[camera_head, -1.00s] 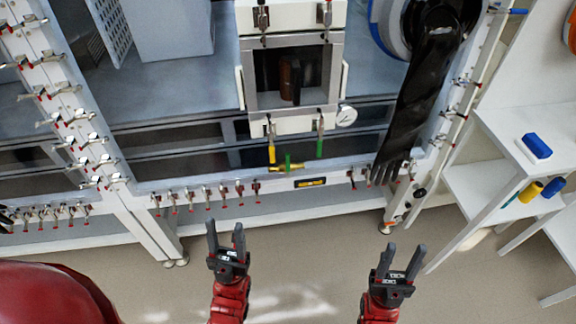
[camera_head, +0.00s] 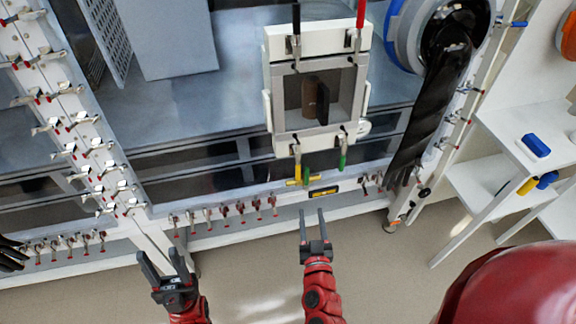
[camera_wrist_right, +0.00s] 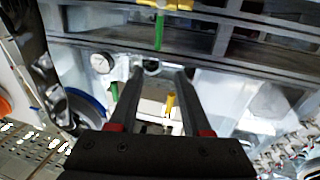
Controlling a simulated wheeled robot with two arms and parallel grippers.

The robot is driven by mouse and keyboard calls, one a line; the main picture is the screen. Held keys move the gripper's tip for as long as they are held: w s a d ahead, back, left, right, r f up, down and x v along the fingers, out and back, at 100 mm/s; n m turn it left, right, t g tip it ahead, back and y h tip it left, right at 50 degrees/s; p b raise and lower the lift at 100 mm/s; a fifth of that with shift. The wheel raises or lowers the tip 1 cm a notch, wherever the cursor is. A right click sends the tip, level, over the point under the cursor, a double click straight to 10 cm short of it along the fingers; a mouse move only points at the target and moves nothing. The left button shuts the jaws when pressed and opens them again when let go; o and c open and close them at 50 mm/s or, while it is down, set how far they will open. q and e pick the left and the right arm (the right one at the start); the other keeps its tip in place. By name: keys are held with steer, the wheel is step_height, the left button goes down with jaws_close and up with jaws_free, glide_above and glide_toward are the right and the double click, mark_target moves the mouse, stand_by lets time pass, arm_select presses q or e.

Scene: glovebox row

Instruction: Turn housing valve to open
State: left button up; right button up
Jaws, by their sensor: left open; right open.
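The housing valve is a small yellow body (camera_head: 293,183) with a green handle (camera_head: 306,174), on the front frame below the small transfer chamber. Its handle stands roughly across the body. In the right wrist view the green handle (camera_wrist_right: 159,33) hangs at the top centre under the yellow body (camera_wrist_right: 165,4). My right gripper (camera_head: 312,213) is open and empty, just below the valve in the head view and apart from it. Its fingers (camera_wrist_right: 160,75) point toward the housing. My left gripper (camera_head: 160,254) is open and empty, lower left, near the front rail's corner.
The transfer chamber (camera_head: 278,137) carries latches with yellow (camera_head: 297,153), green (camera_head: 343,159), black and red handles. A gauge (camera_wrist_right: 102,62) sits beside it. A black glove (camera_head: 425,110) hangs to the right. Clamps line the rail and left post. The floor in front is clear.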

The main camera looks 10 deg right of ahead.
mark_target(307, 171)
steer(key=w+d, duration=0.1)
steer(key=w, duration=0.4)
steer(key=w+d+p, duration=0.1)
steer(key=w, duration=0.4)
steer(key=w+p, duration=0.1)
steer(key=w, duration=0.4)
steer(key=shift+w+d, duration=0.2)
steer(key=shift+d, duration=0.2)
steer(key=shift+w+d, duration=0.2)
steer(key=shift+w, duration=0.5)
jaws_close()
